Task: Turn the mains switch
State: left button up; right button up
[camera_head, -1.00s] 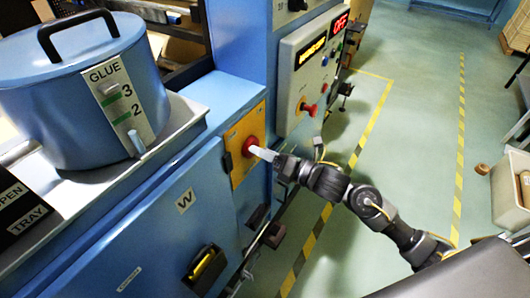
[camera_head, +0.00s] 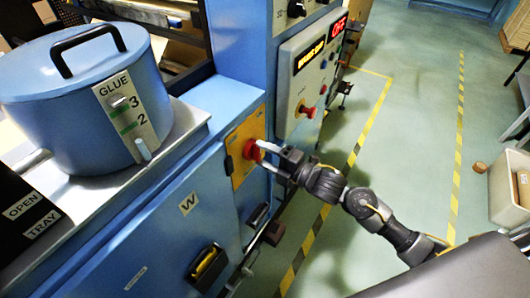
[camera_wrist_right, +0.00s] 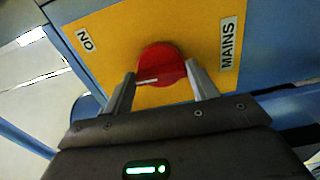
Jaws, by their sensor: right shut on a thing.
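The red mains switch (camera_head: 252,149) sits on a yellow plate (camera_head: 240,135) on the side of the blue machine. In the right wrist view the switch (camera_wrist_right: 162,64) is a round red knob on the yellow plate (camera_wrist_right: 115,35), with a MAINS label (camera_wrist_right: 229,43) at its right and another label (camera_wrist_right: 86,40) at its left. My right gripper (camera_head: 264,154) is at the switch, with its fingers on either side of the knob and shut on it. It also shows in the right wrist view (camera_wrist_right: 162,85). My left gripper is not in view.
A blue glue pot (camera_head: 75,95) stands on the machine at the left. A control panel (camera_head: 310,75) with a red button (camera_head: 307,111) is beyond the switch. The green floor with striped tape is open at the right, and a bin (camera_head: 508,190) stands there.

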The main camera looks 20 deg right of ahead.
jog(key=shift+s+a+f+m+p, duration=0.1)
jog(key=shift+m+p, duration=0.9)
jog(key=shift+m, duration=1.05)
jog(key=shift+f+m+p, duration=0.1)
jog(key=shift+m+p, duration=0.85)
jog(key=shift+m, duration=1.1)
jog(key=o, duration=1)
jog(key=b+v, duration=0.3)
jog(key=v, duration=0.8)
jog(key=shift+b, duration=0.3)
jog(key=shift+m, duration=0.4)
